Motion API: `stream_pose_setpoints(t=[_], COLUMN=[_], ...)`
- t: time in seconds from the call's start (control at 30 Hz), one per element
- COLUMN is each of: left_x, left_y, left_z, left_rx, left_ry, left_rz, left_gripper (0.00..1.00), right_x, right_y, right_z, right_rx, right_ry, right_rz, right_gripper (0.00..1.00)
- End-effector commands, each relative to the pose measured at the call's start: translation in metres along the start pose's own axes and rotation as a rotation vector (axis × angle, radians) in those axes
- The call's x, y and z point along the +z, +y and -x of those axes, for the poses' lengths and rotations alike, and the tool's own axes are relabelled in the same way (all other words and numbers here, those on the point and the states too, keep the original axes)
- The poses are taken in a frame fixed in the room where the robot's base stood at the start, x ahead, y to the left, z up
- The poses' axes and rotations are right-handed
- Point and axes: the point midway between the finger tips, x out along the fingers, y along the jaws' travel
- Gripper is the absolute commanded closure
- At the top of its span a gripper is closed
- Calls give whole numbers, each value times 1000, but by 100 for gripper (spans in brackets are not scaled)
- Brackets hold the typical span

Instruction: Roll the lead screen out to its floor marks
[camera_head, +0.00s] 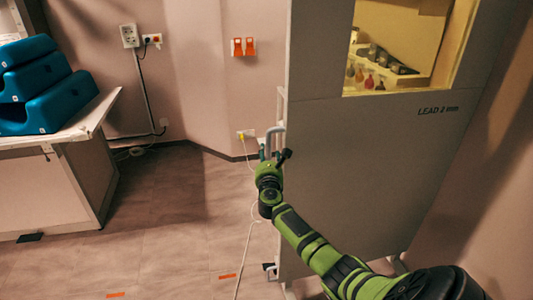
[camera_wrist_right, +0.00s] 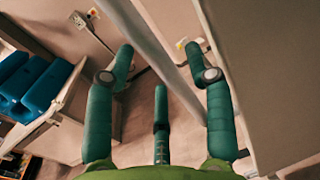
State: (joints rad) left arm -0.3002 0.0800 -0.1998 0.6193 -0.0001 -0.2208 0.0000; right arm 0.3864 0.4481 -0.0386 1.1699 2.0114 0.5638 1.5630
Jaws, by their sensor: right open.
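The lead screen (camera_head: 365,165) is a tall grey panel marked "LEAD 2 mm", with a yellowish window (camera_head: 430,45) near its top. A pale handle (camera_head: 271,133) sticks out from its left edge. My right gripper (camera_head: 272,155) is at this handle, with its fingers open. In the right wrist view, the pale bar (camera_wrist_right: 160,50) of the handle runs between the spread green fingers of the right gripper (camera_wrist_right: 160,65); I cannot tell whether they touch it. Orange floor marks (camera_head: 227,276) (camera_head: 116,295) lie on the floor left of the screen. My left gripper is not in view.
A white cable (camera_head: 246,245) runs along the floor by the screen's left edge. A counter (camera_head: 50,185) with blue foam blocks (camera_head: 40,85) stands at the left. The floor between counter and screen is mostly clear.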

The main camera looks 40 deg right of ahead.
Motion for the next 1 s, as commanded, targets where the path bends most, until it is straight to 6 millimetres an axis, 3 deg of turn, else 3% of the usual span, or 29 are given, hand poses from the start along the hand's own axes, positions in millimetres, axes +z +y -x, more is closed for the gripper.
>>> stream_pose_setpoints(t=[0.2, 0.57, 0.7, 1.0], left_x=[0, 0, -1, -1], left_y=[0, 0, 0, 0], left_z=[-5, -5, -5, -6], left_rx=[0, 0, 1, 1], left_ry=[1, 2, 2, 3], left_rz=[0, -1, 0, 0], left_gripper=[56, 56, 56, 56], right_x=[0, 0, 0, 0], right_y=[0, 1, 1, 5], right_z=[-18, -22, -22, -21], right_rx=[0, 1, 1, 2], right_ry=[-1, -1, -1, 0], right_rz=[1, 0, 1, -1], right_gripper=[46, 46, 100, 100])
